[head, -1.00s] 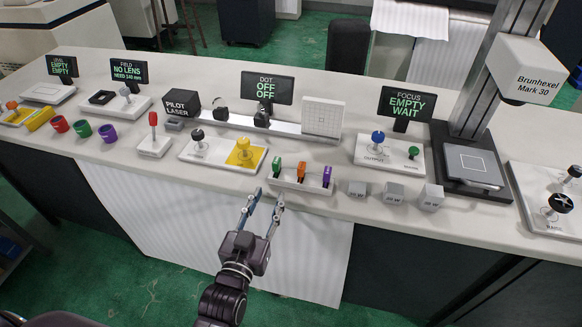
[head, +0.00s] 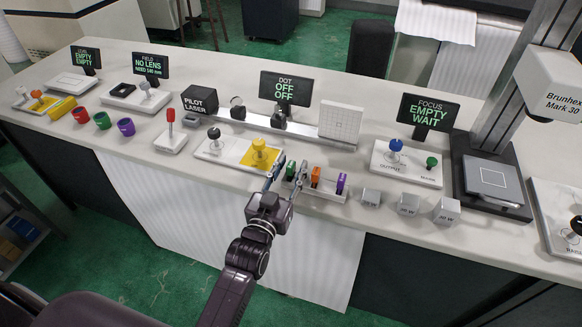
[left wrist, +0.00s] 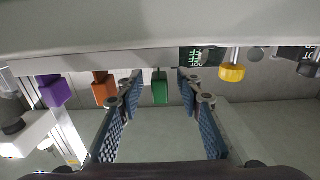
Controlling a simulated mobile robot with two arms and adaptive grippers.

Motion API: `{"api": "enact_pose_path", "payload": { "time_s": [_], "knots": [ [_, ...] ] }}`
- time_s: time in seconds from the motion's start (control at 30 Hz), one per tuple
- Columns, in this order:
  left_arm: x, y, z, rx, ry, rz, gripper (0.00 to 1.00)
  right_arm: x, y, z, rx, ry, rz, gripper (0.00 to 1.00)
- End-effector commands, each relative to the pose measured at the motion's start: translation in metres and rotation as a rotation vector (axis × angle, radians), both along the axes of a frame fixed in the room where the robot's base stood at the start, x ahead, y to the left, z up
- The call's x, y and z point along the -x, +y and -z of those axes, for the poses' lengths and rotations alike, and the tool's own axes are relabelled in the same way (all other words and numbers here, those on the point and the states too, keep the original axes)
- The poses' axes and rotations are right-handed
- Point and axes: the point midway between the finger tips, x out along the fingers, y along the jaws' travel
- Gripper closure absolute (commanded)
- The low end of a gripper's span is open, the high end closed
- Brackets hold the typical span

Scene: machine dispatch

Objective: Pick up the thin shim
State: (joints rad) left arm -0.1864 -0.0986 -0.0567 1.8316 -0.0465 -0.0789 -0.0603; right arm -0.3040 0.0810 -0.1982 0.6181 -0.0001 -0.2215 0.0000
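Three small coloured pieces stand in a white rack (head: 326,191) at the table's front edge: green (head: 291,169), orange (head: 315,176) and purple (head: 340,183). They look like the shims; I cannot tell which is the thin one. My left gripper (head: 284,176) is open at the rack's left end. In the left wrist view, the green piece (left wrist: 160,88) shows between the open fingers, with no visible contact. The orange (left wrist: 104,88) and purple (left wrist: 54,91) pieces lie outside the fingers, to the left. My right gripper is not in view.
A white plate with a yellow pad and knob (head: 259,152) lies just left of the rack. Several grey cubes (head: 408,203) stand to its right. The focus sign (head: 428,112) and output panel (head: 406,168) stand behind them.

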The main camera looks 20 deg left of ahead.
Motion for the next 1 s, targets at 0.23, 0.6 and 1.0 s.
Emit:
{"api": "enact_pose_path", "payload": {
  "time_s": [0.23, 0.6, 1.0],
  "knots": [
    [0.000, 0.000, 0.000, 0.000, 0.000, 0.000, 0.76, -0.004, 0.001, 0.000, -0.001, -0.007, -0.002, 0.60],
    [0.000, 0.000, 0.000, 0.000, 0.000, 0.000, 1.00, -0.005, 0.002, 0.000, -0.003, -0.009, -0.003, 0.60],
    [0.000, 0.000, -0.018, 0.000, -0.004, 0.000, 1.00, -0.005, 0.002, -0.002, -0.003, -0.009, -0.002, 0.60]
  ]
}}
